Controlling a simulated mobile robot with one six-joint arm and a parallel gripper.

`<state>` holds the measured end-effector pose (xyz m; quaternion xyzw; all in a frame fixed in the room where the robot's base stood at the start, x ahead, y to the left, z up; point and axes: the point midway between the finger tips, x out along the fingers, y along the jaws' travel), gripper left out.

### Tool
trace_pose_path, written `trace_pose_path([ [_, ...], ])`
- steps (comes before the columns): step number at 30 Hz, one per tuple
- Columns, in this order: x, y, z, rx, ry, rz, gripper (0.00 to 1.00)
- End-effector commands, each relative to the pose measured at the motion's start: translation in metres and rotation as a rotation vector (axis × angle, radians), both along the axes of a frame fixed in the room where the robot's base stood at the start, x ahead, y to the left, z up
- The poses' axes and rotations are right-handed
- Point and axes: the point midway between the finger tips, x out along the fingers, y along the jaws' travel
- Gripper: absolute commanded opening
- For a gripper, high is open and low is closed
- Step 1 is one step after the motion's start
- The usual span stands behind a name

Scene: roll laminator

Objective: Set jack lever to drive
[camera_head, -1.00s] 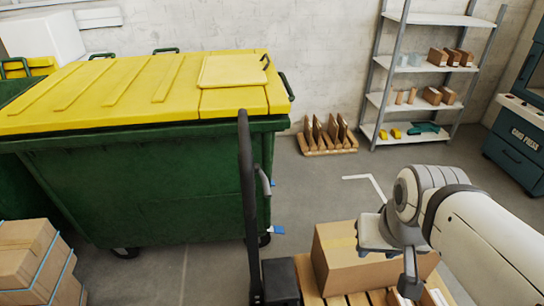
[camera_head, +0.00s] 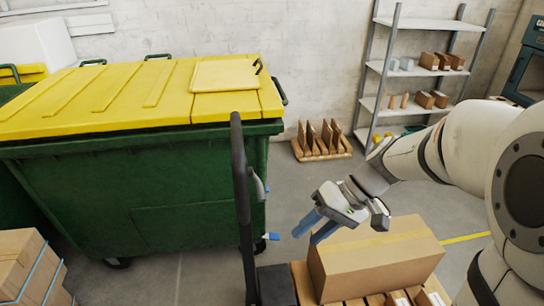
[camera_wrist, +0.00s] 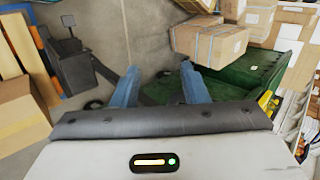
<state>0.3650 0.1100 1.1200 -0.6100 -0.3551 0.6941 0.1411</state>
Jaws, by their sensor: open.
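The pallet jack's tall black handle (camera_head: 242,190) stands upright in front of the green bin. A curved grey lever (camera_head: 259,187) sticks out from its right side. Lower down, a small blue-tipped lever (camera_head: 271,236) also points right; I cannot tell from its look which setting it is in. My gripper (camera_head: 305,238) is open and empty, its blue fingers pointing down-left, a little right of the blue-tipped lever and apart from it. In the wrist view, the open fingers (camera_wrist: 160,68) have nothing between them. The jack's black body (camera_wrist: 78,68) is at left.
A cardboard box (camera_head: 375,262) lies on the wooden pallet (camera_head: 305,285) just below my gripper. The green bin (camera_head: 150,195) with a yellow lid is behind the jack. Strapped boxes (camera_head: 25,265) stand at lower left. Shelves (camera_head: 420,72) stand at the back right.

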Motion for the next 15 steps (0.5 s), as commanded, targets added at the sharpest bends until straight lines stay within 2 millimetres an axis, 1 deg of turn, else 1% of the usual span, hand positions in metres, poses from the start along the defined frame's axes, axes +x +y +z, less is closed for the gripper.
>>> trace_pose_path([
  [1,0.015,0.01,-0.009,0.095,0.021,0.017,0.4],
  [5,0.053,0.032,-0.017,0.356,0.011,0.046,0.4],
  [6,0.066,0.038,-0.02,0.434,-0.003,0.046,0.4],
  [9,0.097,0.046,-0.028,0.609,-0.054,0.031,0.4],
  [12,0.123,0.049,-0.035,0.742,-0.117,0.004,0.4],
  [15,0.141,0.049,-0.042,0.829,-0.171,-0.022,0.4],
])
